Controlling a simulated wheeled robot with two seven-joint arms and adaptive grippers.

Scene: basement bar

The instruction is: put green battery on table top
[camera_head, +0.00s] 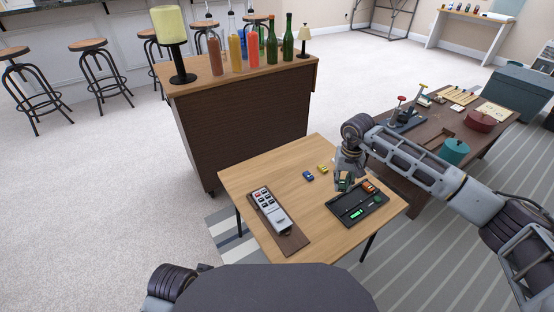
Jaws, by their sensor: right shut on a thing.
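The light wooden table (240,184) stands in front of me. My right gripper (343,187) points down at the left back edge of a dark tray (341,210) on this table. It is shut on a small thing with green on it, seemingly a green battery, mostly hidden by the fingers. Another bright green battery (356,213) lies in the tray. A blue battery (308,176) and a yellow battery (322,168) lie on the bare table top left of the gripper. My left gripper is not in view; only part of my left arm shows at the bottom.
A remote (270,209) lies on a brown board (294,240) at the table's front left. The tray also holds an orange item (369,187) and a dark green round item (376,201). A bar cabinet (245,130) with bottles stands behind. A cluttered brown table (410,155) is at the right.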

